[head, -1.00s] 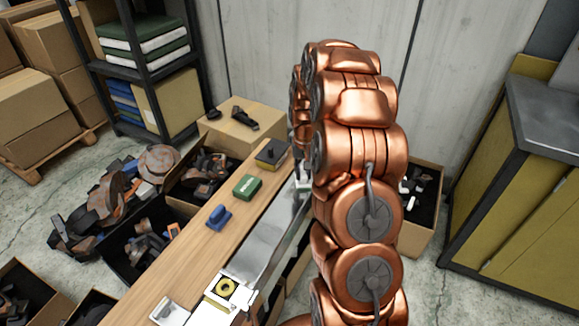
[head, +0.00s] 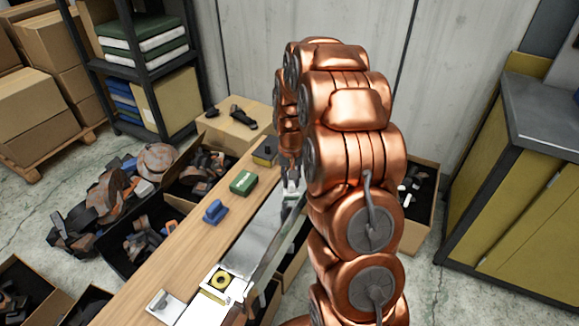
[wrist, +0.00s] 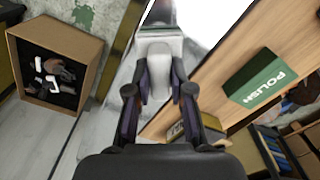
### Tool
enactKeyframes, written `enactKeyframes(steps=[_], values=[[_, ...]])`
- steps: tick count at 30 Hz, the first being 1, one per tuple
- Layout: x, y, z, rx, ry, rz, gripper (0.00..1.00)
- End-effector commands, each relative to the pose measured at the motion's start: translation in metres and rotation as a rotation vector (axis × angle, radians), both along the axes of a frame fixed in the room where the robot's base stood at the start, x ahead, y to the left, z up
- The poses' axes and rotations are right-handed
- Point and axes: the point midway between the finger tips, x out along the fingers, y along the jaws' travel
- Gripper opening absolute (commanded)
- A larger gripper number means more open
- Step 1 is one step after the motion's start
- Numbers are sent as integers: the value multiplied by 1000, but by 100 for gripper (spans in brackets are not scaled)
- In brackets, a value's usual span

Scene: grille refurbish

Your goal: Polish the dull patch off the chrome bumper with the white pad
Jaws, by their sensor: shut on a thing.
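The chrome bumper (head: 257,237) is a long shiny strip along the right side of the wooden bench. My gripper (head: 291,190) is over its far part, partly hidden by my arm. In the wrist view my gripper (wrist: 160,103) is shut on the upright pale handle of the white pad (wrist: 158,68). The pad's base is at or just above the bright bumper (wrist: 207,20); I cannot tell if they touch. A darker grey area shows beyond the pad, but I cannot tell if it is the dull patch. The green POLISH box (head: 243,182) stands on the bench.
A blue-handled pad (head: 215,211), a dark yellow-based block (head: 265,152) and a pale handled tool (head: 165,303) are on the bench (head: 150,263). Boxes of parts surround the bench.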

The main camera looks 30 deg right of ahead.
Motion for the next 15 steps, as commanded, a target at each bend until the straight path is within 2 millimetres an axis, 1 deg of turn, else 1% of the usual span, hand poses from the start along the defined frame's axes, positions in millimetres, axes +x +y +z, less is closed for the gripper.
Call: enactKeyframes(steps=[8, 11, 12, 15], values=[[-4, 21, -1, 2, 1, -3, 0], [-4, 20, 9, 0, -2, -5, 0], [-4, 20, 21, 0, -4, -7, 0], [-4, 18, 31, -1, -5, -9, 0]])
